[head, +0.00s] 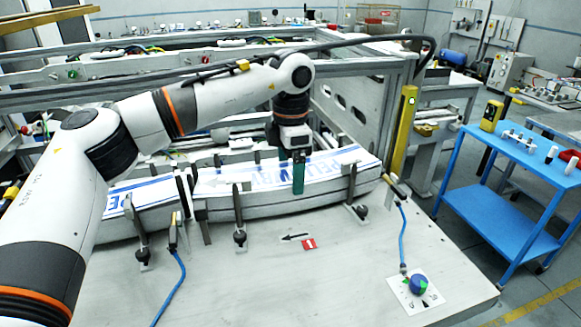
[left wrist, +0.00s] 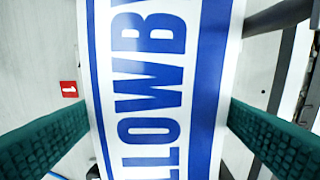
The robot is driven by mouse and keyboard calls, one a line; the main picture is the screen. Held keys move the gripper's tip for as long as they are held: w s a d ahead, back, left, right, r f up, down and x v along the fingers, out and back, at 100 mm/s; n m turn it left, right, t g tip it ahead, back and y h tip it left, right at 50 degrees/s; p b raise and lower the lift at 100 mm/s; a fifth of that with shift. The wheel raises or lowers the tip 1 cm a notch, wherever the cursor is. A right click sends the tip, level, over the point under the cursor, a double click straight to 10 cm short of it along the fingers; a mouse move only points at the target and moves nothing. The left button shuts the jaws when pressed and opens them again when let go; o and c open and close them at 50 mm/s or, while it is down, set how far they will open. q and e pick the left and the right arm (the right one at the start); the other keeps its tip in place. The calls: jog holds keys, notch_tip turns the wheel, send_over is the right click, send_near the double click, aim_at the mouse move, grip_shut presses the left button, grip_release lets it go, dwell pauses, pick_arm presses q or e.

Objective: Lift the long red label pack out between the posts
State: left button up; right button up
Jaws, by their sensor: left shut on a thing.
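A long white label pack (head: 345,160) with blue stripes and large blue lettering lies along the magazine on the bench; I see no red on it. It fills the middle of the left wrist view (left wrist: 150,95). My left gripper (head: 298,178) reaches down from above, with its green fingers on the two long sides of this pack, shut on it. Dark upright posts (head: 238,208) stand along the near side, one (head: 351,185) right of the gripper. I cannot tell whether the pack is clear of its support. My right gripper is not in view.
A second blue-and-white pack (head: 150,193) lies to the left, past a dark divider. A red marker (head: 309,244) and a blue knob (head: 418,284) are on the bench's front. A yellow post (head: 402,130) stands at the right end. The front bench surface is mostly clear.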

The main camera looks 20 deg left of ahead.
aim_at(291, 173)
pick_arm(q)
jog(key=shift+r+p, duration=1.6)
jog(key=shift+r, duration=1)
notch_tip(291, 173, up, 8)
jog(key=p, duration=0.5)
jog(key=shift+f, duration=0.2)
jog(key=shift+f, duration=0.1)
